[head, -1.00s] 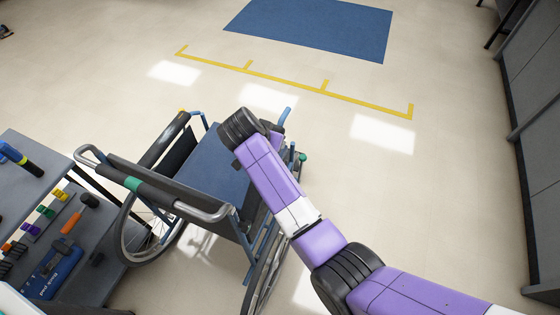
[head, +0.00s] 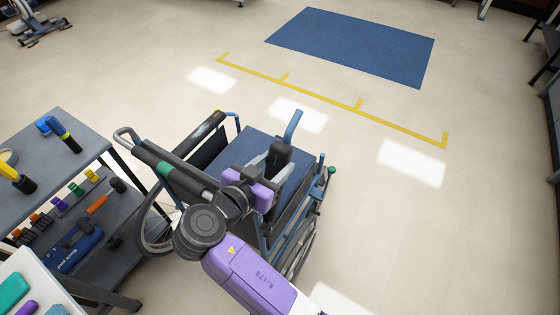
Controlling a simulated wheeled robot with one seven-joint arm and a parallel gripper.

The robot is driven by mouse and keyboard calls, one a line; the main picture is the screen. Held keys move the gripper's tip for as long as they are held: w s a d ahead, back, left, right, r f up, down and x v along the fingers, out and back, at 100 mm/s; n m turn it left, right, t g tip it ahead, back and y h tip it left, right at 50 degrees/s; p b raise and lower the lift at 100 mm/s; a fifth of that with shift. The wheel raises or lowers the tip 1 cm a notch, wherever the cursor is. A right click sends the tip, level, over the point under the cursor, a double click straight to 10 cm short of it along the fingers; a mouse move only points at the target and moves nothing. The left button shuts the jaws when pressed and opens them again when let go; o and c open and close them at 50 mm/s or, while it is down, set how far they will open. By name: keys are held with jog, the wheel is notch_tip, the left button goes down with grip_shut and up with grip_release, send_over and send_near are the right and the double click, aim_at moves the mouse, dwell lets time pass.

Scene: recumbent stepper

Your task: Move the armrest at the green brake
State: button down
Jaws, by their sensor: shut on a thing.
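A wheelchair with a blue seat (head: 255,147) stands in the middle of the head view, its backrest nearer me. The green brake knob (head: 332,170) is on its right side. The armrest on that side shows as a blue tube (head: 293,126) angled upward by a dark part. My purple gripper (head: 279,160) is over the right half of the seat, shut on this armrest. The fingertips and exact contact are hard to make out, and my wrist hides much of the backrest and right side.
A grey tool cart (head: 88,138) with hand tools and coloured clips stands close on the left. A white surface with coloured items is at the lower left. Open floor lies beyond the chair and to its right, with a yellow line (head: 320,96) and blue mat (head: 352,45).

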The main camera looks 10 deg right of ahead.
jog(key=shift+s+a, duration=0.1)
dwell(0.3)
jog(key=c, duration=0.7)
grip_release()
jog(key=shift+b+v, duration=0.75)
jog(key=shift+v, duration=3.1)
